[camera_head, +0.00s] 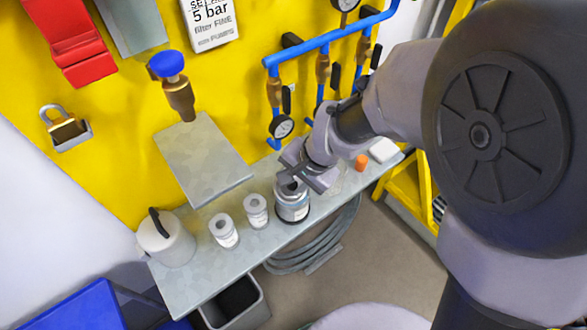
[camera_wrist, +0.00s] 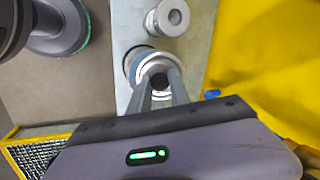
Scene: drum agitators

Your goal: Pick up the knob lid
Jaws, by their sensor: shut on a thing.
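The knob lid (camera_wrist: 152,64) is a silvery round lid with a dark knob at its centre. It shows in the wrist view between my fingertips. My gripper (camera_wrist: 160,84) is shut on the knob. The lid is over a jar with a dark and pale label (camera_head: 292,208), which stands on the grey shelf (camera_head: 190,279). In the head view my gripper (camera_head: 293,180) comes down over the jar's top and hides much of the lid. I cannot tell whether the lid rests on the jar or is slightly raised.
A white can with a black handle (camera_head: 166,238) is at the shelf's left end. An orange cap (camera_head: 361,161) lies to the right. Blue pipes (camera_head: 325,40) with valves run on the yellow wall behind.

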